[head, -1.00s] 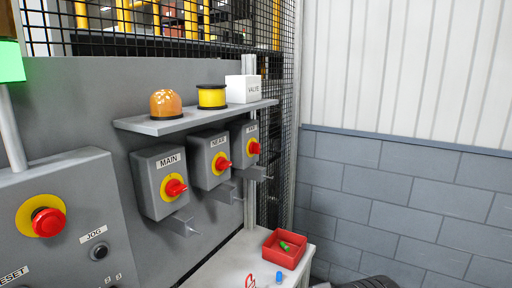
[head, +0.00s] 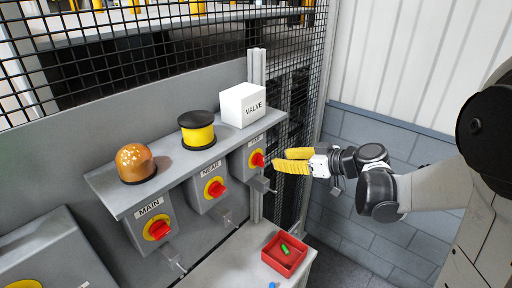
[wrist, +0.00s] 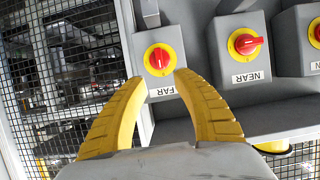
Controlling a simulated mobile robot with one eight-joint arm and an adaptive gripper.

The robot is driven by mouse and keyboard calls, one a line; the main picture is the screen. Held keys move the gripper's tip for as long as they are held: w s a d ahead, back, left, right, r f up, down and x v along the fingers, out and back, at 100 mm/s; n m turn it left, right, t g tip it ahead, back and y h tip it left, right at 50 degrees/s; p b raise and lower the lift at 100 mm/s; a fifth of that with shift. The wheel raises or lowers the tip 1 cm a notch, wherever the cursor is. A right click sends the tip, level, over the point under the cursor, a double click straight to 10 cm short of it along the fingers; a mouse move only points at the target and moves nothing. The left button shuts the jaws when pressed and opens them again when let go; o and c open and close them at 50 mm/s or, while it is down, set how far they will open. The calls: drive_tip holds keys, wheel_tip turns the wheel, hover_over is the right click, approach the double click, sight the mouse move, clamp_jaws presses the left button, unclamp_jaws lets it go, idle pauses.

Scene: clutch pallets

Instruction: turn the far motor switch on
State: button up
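The far motor switch (head: 257,159) is a red knob on a yellow disc on a grey box, rightmost in the head view. In the wrist view the far switch (wrist: 158,60) sits above a label reading FAR. My gripper (head: 279,160) is just right of this knob in the head view, its yellow fingers pointing at it. In the wrist view my gripper (wrist: 158,78) is open and empty, its tips to either side just below the knob. I cannot tell that they touch it. The knob's exact setting is hard to read.
The NEAR switch (head: 214,188) and MAIN switch (head: 158,229) stand alongside, with metal brackets below. A shelf (head: 112,196) above holds an orange lamp (head: 136,163), a yellow-black spool (head: 197,130) and a white VALVE box (head: 243,104). A red tray (head: 270,257) lies below. Mesh fencing is behind.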

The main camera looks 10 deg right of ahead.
sight(263, 158)
drive_tip(key=x, duration=0.9)
drive_tip(key=shift+w+a+f, duration=0.15)
clamp_jaws()
